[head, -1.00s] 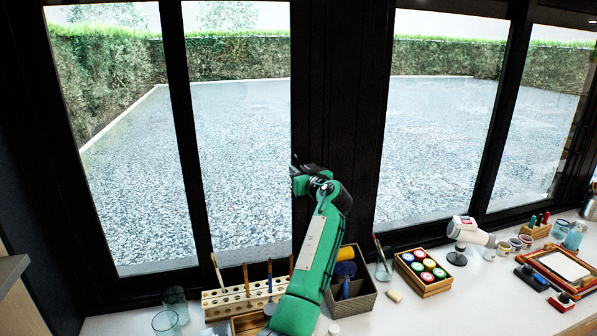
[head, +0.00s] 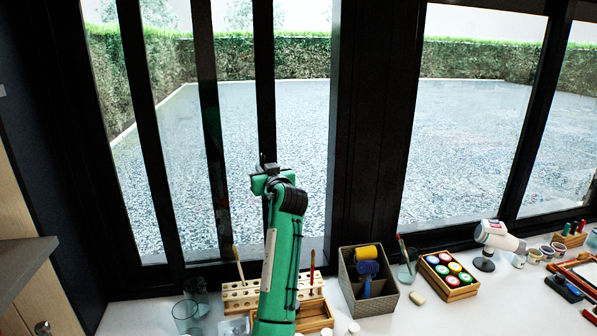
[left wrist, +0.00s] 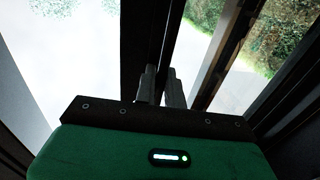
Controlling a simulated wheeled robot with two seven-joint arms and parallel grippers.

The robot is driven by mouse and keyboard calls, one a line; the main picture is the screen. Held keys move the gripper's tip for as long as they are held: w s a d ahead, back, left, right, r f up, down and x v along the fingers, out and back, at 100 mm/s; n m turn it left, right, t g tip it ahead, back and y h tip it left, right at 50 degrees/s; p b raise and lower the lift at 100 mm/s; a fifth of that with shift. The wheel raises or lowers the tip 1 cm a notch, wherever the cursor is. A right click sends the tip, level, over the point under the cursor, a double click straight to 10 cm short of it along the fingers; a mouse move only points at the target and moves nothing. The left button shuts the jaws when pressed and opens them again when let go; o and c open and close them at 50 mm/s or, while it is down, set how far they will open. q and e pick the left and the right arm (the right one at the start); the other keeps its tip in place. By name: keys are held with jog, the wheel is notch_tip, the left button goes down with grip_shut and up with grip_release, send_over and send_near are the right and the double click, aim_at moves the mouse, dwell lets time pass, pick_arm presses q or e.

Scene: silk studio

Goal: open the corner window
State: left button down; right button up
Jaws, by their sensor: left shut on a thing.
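The corner window has dark-framed glass panes. Its sliding sash has a dark upright edge stile (head: 264,80) that stands apart from the wide dark post (head: 372,130) to its right. A tall gap (head: 303,150) shows between the stile and the post. My left gripper (head: 265,172) is at the stile, at about mid-height. In the left wrist view the fingers of my left gripper (left wrist: 161,75) are shut on a dark upright bar (left wrist: 165,40), the stile. The exact contact is partly hidden. My right gripper is not in view.
The white counter below holds a wooden brush rack (head: 238,296), glasses (head: 186,314), a grey bin (head: 366,300), a tray of colour jars (head: 448,274) and a white hand tool (head: 497,236). A grey shelf (head: 22,265) juts in at left.

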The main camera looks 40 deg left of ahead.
aim_at(211, 169)
pick_arm(q)
jog(key=s+a, duration=0.6)
jog(key=s, duration=0.1)
jog(key=s+a+p, duration=0.1)
jog(key=s+a, duration=0.2)
jog(key=shift+s+r, duration=0.1)
jog(key=shift+s, duration=0.2)
jog(key=c, duration=1.6)
grip_release()
jog(key=shift+c, duration=0.2)
jog(key=shift+s+d+f, duration=0.15)
jog(key=shift+d+f, duration=0.05)
jog(key=shift+d, duration=0.2)
jog(key=b+v, duration=0.4)
jog(key=v, duration=0.9)
jog(key=shift+r, duration=0.2)
jog(key=shift+a+f, duration=0.1)
